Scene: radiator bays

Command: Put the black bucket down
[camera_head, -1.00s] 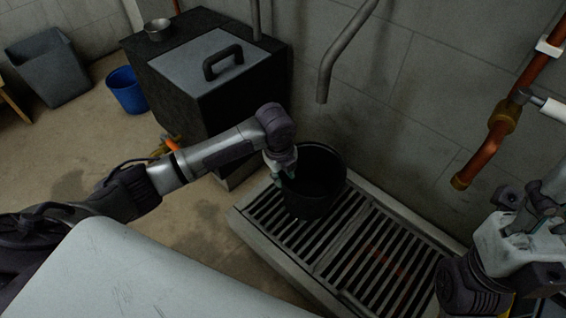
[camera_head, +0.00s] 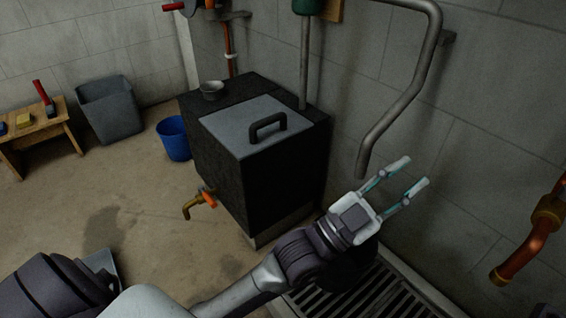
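The black bucket (camera_head: 354,270) stands on the slotted floor grate (camera_head: 408,302) in the camera_head view. My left arm and wrist hide most of it, so only a dark part shows below the gripper. My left gripper (camera_head: 409,175) is above the bucket and apart from it. Its two fingers are spread, point up and to the right, and hold nothing. My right gripper is out of view.
A dark boiler box (camera_head: 285,175) with a handled lid and a brass tap (camera_head: 194,205) stands left of the grate. A grey pipe (camera_head: 398,100) hangs above. A blue bucket (camera_head: 174,138), grey bin (camera_head: 110,110) and wooden bench (camera_head: 40,130) are farther left. Floor at left is open.

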